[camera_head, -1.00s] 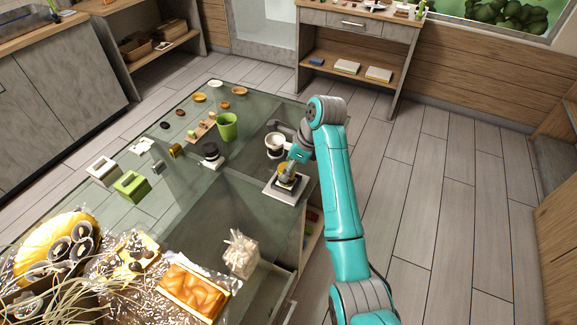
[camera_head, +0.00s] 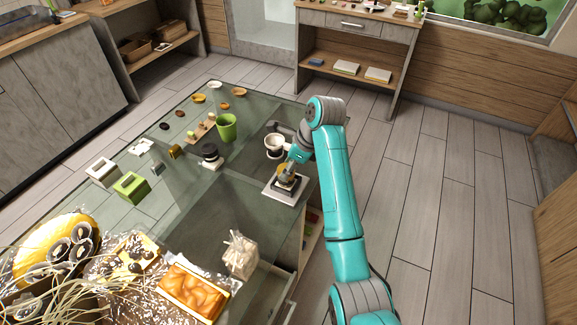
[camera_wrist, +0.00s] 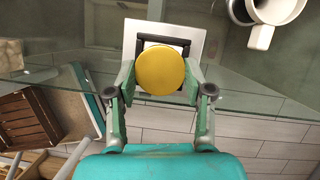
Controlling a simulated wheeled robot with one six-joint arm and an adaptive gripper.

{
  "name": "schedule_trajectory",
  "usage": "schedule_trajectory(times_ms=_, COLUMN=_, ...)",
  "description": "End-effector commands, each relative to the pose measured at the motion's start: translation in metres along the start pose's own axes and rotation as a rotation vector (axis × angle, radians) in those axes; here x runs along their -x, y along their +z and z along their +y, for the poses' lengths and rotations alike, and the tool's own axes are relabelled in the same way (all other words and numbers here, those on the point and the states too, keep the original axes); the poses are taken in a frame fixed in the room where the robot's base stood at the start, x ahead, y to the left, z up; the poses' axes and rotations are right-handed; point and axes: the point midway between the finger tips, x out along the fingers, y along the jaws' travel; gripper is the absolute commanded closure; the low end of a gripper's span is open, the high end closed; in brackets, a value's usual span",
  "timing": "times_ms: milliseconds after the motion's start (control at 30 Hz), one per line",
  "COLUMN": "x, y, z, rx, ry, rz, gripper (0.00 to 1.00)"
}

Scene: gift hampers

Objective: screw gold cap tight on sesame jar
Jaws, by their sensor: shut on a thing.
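The gold cap (camera_wrist: 160,71) shows as a round yellow disc from above in the wrist view, between the two fingers of my gripper (camera_wrist: 160,80). My gripper is shut on it. In the head view the cap (camera_head: 286,170) is a small yellow spot under my gripper (camera_head: 287,173), over a pale square base (camera_head: 274,192) with a dark frame at the right edge of the glass table. The base also shows in the wrist view (camera_wrist: 196,41). The sesame jar's body is hidden under the cap and fingers, so I cannot tell how the cap sits on it.
A white cup (camera_head: 275,143) stands close behind the base. A green cup (camera_head: 227,127) and a dark-lidded item (camera_head: 210,153) stand further left on the glass table (camera_head: 190,215). A wrapped bag (camera_head: 240,256) is at the front. Open floor lies to the right.

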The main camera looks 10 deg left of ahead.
Motion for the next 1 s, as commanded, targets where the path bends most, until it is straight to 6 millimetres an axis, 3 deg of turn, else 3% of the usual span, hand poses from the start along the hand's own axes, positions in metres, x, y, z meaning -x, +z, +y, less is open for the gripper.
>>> schedule_trajectory(times_ms=200, x=-0.0011, y=0.0001, z=0.0024, rx=-0.149, ry=-0.06, rz=0.002, gripper=1.0)
schedule_trajectory(times_ms=567, x=-0.0014, y=0.0002, z=0.0027, rx=-0.178, ry=-0.071, rz=0.002, gripper=1.0)
schedule_trajectory(times_ms=1000, x=-0.0015, y=0.0008, z=0.0047, rx=-0.491, ry=-0.201, rz=0.003, gripper=1.0)
